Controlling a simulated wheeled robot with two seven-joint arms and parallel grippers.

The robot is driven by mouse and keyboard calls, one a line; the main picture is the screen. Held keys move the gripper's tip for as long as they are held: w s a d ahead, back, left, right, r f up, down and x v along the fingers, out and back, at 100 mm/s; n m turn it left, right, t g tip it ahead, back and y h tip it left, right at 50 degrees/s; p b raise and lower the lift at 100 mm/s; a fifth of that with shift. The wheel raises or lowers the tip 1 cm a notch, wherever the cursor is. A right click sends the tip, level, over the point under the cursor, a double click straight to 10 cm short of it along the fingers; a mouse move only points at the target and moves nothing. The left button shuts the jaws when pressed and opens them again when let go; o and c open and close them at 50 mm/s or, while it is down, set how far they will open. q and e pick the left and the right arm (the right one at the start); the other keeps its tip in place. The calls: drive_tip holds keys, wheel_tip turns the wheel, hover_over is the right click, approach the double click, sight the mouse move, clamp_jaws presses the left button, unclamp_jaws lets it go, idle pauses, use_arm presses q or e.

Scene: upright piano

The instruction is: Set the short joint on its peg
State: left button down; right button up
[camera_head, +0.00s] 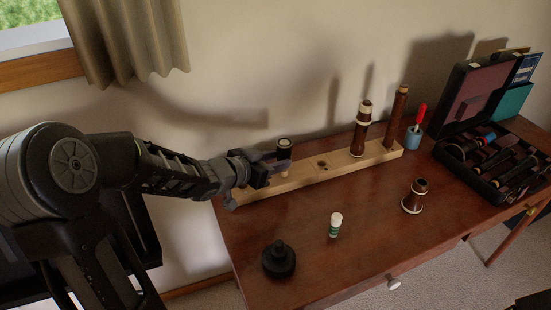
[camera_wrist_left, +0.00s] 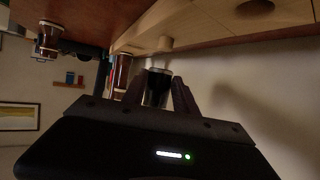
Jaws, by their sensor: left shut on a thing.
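My left gripper (camera_head: 278,163) is shut on a short dark joint (camera_head: 284,144) with a pale ring at its top. It holds the joint over the left part of the light wooden peg board (camera_head: 305,176). A pale peg (camera_wrist_left: 165,43) stands on the board close to the joint's end in the left wrist view, where the picture is turned over. The joint (camera_wrist_left: 157,88) sits between the two fingers there, with a small gap seeming to show between it and the peg. Whether they line up exactly I cannot tell. My right gripper is not in view.
Two tall brown joints (camera_head: 361,130) (camera_head: 397,116) stand on the board's right part. A flared brown piece (camera_head: 415,195), a small white-capped tube (camera_head: 335,225) and a black round object (camera_head: 278,259) stand on the desk.

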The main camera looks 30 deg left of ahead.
sight(275, 181)
use_arm(q)
drive_tip(key=shift+f+b, duration=0.5)
drive_tip(key=shift+f, duration=0.5)
drive_tip(key=shift+p, duration=0.55)
idle(0.9)
drive_tip(key=shift+f+b, duration=0.8)
drive_tip(key=shift+f, duration=0.15)
drive_tip(key=shift+p, duration=0.35)
idle(1.8)
drive_tip(key=shift+f+b, duration=0.4)
drive_tip(key=shift+f, duration=0.1)
idle(0.5)
drive_tip(key=c, duration=0.9)
unclamp_jaws()
